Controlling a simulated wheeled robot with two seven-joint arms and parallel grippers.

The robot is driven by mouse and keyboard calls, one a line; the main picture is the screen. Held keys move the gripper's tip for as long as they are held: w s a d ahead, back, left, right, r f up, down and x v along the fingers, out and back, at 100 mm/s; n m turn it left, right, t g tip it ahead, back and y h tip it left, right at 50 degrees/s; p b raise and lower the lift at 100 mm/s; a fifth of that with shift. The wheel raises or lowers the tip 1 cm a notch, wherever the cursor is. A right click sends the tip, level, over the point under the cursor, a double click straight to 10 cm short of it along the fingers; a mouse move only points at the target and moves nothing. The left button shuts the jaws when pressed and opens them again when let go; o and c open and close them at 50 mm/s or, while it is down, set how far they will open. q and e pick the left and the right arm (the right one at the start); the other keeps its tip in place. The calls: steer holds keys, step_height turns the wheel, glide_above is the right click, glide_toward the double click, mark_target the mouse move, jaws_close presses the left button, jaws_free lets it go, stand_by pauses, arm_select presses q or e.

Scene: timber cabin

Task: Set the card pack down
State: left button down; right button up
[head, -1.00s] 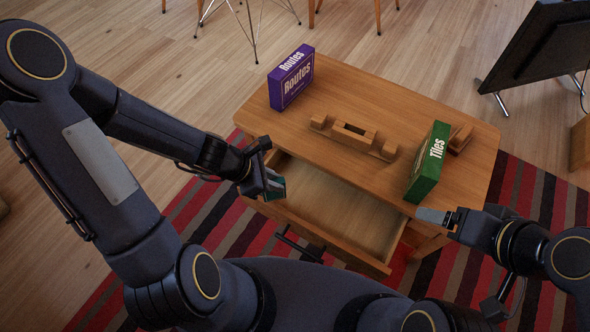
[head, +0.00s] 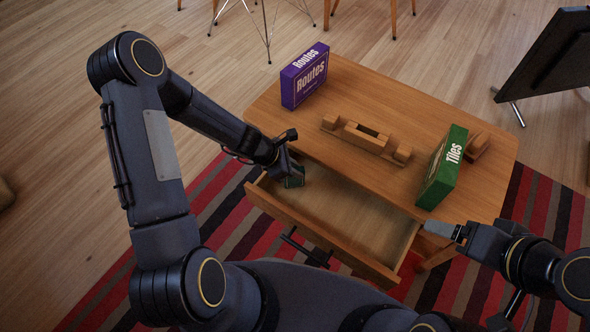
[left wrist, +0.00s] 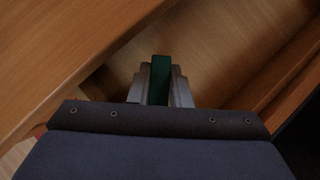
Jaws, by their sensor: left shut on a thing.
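The card pack (head: 296,180) is a small dark green block, mostly hidden by my left gripper (head: 292,174) in the head view. My left gripper is shut on it, over the left end of the open drawer (head: 350,212). In the left wrist view the pack's green edge (left wrist: 160,80) stands between the two grey fingers, with the drawer floor (left wrist: 215,50) beyond. I cannot tell whether the pack touches the floor. My right gripper (head: 446,230) is near the table's front right corner; its fingers look close together, but whether it is open does not show.
On the wooden table (head: 400,105) stand a purple Routes box (head: 304,76), a green Tiles box (head: 442,168) and a wooden holder (head: 362,138). Another wooden piece (head: 477,146) is behind the Tiles box. The rest of the drawer looks empty.

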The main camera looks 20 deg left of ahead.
arm_select(q)
steer(key=shift+f, duration=0.2)
steer(key=c, duration=1.3)
jaws_free()
steer(key=shift+c, duration=0.2)
steer(key=shift+r, duration=0.1)
